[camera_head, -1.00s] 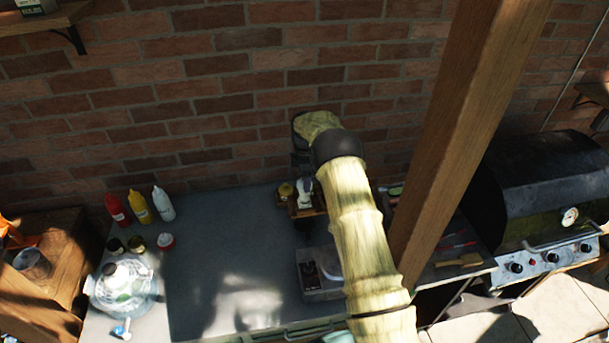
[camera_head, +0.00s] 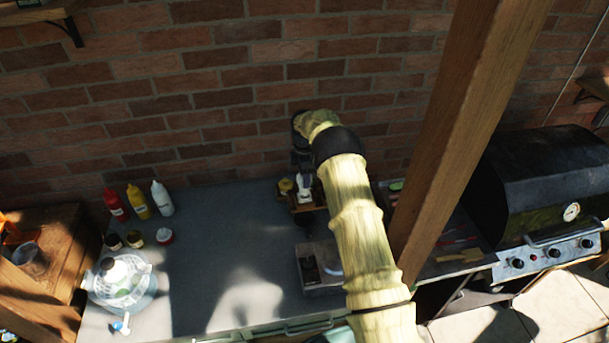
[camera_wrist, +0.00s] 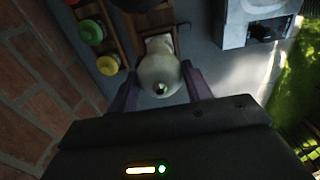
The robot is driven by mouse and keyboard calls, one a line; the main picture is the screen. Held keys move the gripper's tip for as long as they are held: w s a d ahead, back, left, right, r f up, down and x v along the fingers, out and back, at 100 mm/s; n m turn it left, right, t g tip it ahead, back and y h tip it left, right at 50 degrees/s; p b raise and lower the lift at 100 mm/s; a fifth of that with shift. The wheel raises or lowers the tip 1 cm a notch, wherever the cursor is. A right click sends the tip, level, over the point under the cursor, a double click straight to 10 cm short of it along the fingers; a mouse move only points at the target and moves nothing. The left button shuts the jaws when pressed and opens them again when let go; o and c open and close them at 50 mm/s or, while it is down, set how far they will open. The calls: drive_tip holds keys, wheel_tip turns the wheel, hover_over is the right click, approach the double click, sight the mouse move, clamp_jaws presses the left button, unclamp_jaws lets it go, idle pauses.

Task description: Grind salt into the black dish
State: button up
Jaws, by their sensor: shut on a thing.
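A pale, round-topped grinder (camera_wrist: 160,78) with a dark spot on its top stands between my fingers in the wrist view. My gripper (camera_wrist: 158,88) is shut on it. The grinder's pale body also shows in the head view (camera_head: 304,187), at the wooden rack (camera_head: 307,206). I cannot tell whether it is still seated in the rack. A dark round thing (camera_head: 305,221) lies just in front of the rack and may be the black dish. It also shows, cut off, at the top of the wrist view (camera_wrist: 138,3). In the head view my arm hides the fingers.
Jars with red, green and yellow lids (camera_wrist: 90,32) sit in the rack beside the grinder. Bottles (camera_head: 138,202), small pots (camera_head: 135,238) and a covered bowl (camera_head: 121,283) stand left. The brick wall is close behind; a wooden post (camera_head: 465,130) rises right.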

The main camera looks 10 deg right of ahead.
drive_tip(key=n, duration=0.3)
drive_tip(key=shift+f+b, duration=0.1)
drive_tip(key=shift+b, duration=0.25)
drive_tip(key=n, duration=0.4)
drive_tip(key=m+b, duration=0.1)
drive_tip(key=m, duration=0.6)
drive_tip(key=shift+m, duration=0.3)
drive_tip(key=m+b, duration=0.1)
drive_tip(key=m, duration=0.5)
